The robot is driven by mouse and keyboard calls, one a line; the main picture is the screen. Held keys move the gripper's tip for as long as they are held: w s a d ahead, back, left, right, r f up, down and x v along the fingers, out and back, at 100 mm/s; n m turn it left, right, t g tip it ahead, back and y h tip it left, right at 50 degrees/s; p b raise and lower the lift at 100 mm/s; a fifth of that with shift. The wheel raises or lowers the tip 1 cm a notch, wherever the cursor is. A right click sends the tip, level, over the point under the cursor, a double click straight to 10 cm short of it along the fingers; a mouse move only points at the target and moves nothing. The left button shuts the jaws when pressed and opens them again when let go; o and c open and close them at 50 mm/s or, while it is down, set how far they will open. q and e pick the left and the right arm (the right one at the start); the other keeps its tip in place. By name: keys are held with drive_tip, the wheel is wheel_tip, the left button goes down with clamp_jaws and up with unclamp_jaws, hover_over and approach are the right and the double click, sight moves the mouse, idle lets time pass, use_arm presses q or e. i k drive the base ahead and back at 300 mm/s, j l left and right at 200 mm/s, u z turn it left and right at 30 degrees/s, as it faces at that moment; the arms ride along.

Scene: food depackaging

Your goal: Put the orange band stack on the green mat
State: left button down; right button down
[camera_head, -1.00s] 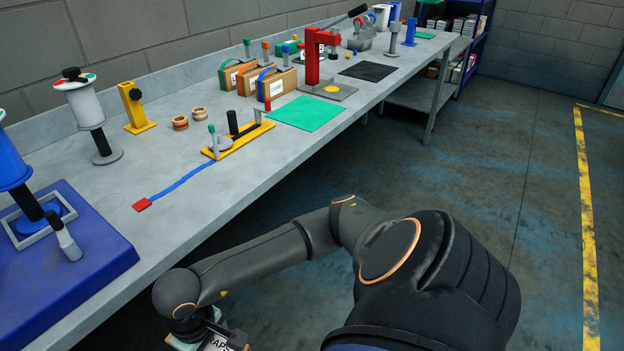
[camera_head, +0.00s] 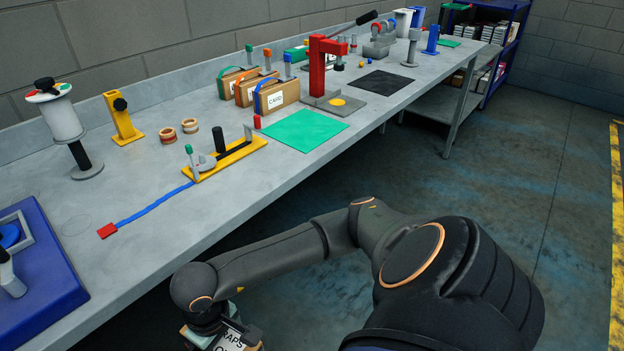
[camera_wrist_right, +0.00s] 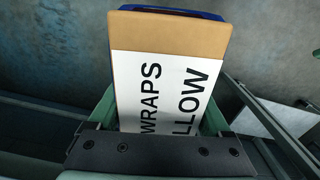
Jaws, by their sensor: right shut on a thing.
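The green mat (camera_head: 305,130) lies flat on the bench, with nothing on it. Behind it stand brown cardboard stacks with coloured bands: green (camera_head: 227,84), reddish-orange (camera_head: 244,91) and blue (camera_head: 280,96). The reddish-orange one stands between the other two. My right gripper (camera_wrist_right: 163,135) is shut on a brown labelled pack, which shows in the right wrist view (camera_wrist_right: 170,35). Its label reads "WRAPS" and "LLOW"; a blue edge shows behind it. In the head view my right gripper is low, off the bench's front edge, with the pack partly cut off. My left gripper is not in view.
A yellow fixture (camera_head: 232,158) with a blue strip stands left of the mat. A red press (camera_head: 317,72) stands behind it, and a black mat (camera_head: 381,83) lies to the right. Two small tan rolls (camera_head: 190,126) lie further left. Open floor lies right of the bench.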

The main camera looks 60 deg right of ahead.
sight(311, 125)
drive_tip(key=l, duration=0.5)
drive_tip(key=k+l, duration=0.15)
drive_tip(key=l, duration=0.8)
drive_tip(key=k+u, duration=0.05)
